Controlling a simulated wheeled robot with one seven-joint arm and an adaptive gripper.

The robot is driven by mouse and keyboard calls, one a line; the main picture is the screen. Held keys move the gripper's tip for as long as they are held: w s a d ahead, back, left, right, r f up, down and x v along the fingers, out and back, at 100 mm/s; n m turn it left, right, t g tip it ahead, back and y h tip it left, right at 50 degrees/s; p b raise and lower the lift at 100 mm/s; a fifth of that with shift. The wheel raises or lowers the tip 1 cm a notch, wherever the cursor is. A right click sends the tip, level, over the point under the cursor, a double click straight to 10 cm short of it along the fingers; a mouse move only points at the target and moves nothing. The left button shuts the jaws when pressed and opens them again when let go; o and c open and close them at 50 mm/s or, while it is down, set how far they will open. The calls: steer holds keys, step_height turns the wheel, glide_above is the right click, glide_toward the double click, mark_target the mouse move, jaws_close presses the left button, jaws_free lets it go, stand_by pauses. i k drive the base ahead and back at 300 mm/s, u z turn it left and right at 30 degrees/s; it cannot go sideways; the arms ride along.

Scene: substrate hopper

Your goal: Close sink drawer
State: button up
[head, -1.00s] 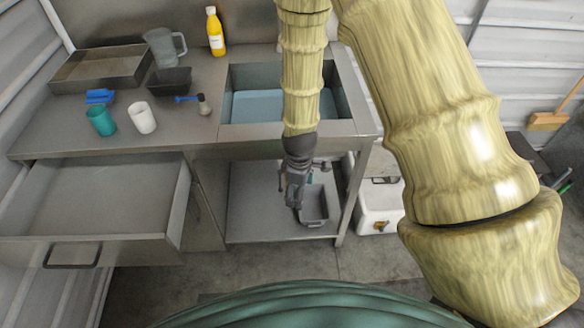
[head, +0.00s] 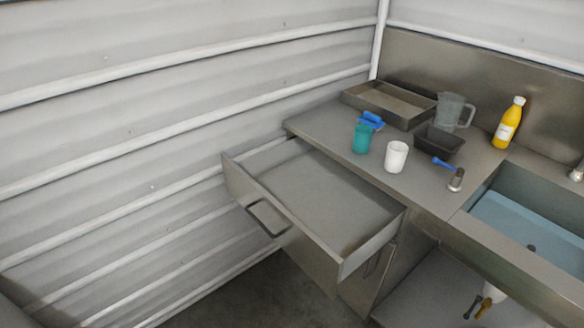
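The sink drawer (head: 318,194) is a grey metal drawer below the left part of the steel counter. It is pulled well out and looks empty inside. My gripper and arm are not in the current head view, so I cannot tell where the gripper is relative to the handle.
On the counter (head: 428,188) stand a teal cup (head: 361,139), a white cup (head: 396,156), a black tub (head: 438,142), a clear jug (head: 454,112), a yellow bottle (head: 508,124) and a metal tray (head: 388,103). The basin (head: 520,222) is at the right. A corrugated wall (head: 120,130) runs close along the left.

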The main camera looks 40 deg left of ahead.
mark_target(327, 218)
steer(key=z, duration=1.75)
steer(key=i, duration=1)
steer(key=u, duration=3.15)
